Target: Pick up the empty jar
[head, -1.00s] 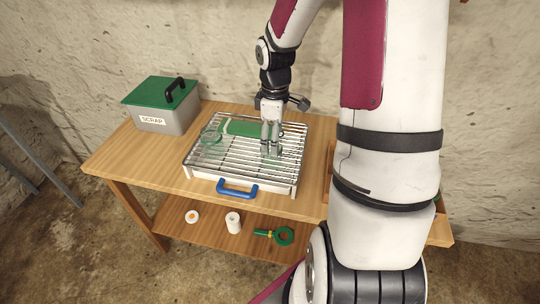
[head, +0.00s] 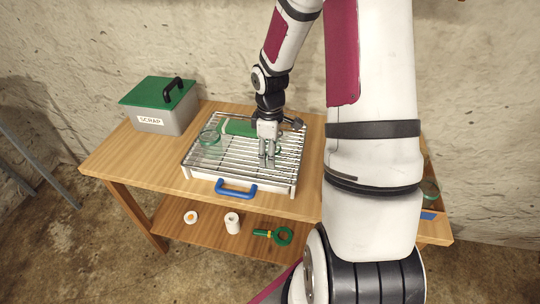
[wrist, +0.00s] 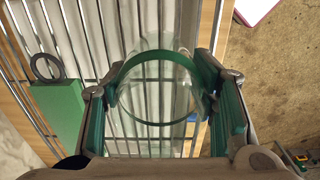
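A clear glass jar with a green rim (wrist: 155,60) is between my gripper's two fingers in the wrist view, above the metal bars of the rack. My gripper (head: 267,158) points down over the right part of the wire rack (head: 215,168). Its green-padded fingers (wrist: 160,110) are spread wide around the jar; I cannot tell whether they touch it. In the head view the fingers mostly hide this jar. A second clear greenish jar (head: 208,138) stands on the rack's left side. I cannot see anything inside either jar.
A grey SCRAP box (head: 165,121) with a green lid stands at the table's back left. A flat green thing (head: 236,127) lies at the rack's back. A blue handle (head: 236,190) sticks out in front.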

